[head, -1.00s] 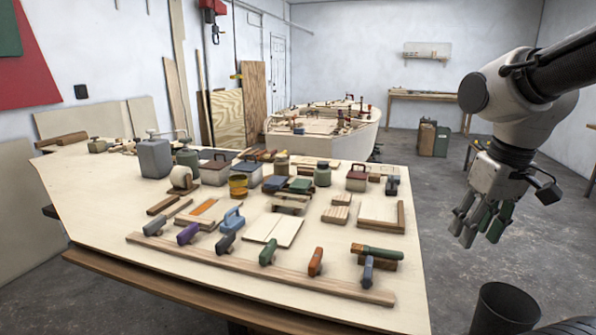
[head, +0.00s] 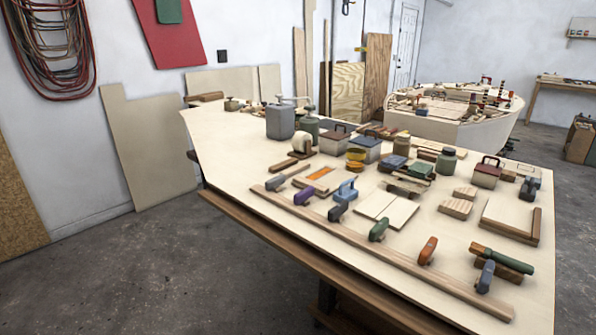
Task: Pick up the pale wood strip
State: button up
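A long, narrow, light wood strip (head: 400,260) lies on the plywood table (head: 235,150), along its near edge. It looks like the pale wood strip, though other pale pieces lie on the table too. Several coloured clamps or handled tools stand along it, including a purple one (head: 304,196), a green one (head: 379,230), an orange one (head: 427,250) and a blue-grey one (head: 486,276). I cannot tell whether they grip the strip. My gripper and arm are out of view.
Two pale boards (head: 387,211) lie behind the strip. Cans, boxes and blocks crowd the table's middle, including a grey canister (head: 280,122). A plywood boat hull (head: 455,128) stands behind. Concrete floor (head: 150,270) is clear at the lower left.

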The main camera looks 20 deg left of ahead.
aim_at(293, 170)
jog(key=j+z, duration=0.2)
jog(key=j, duration=1.35)
jog(key=i+j+z, duration=0.2)
jog(key=j, duration=1.25)
jog(key=j+z, duration=0.2)
jog(key=j, duration=1.2)
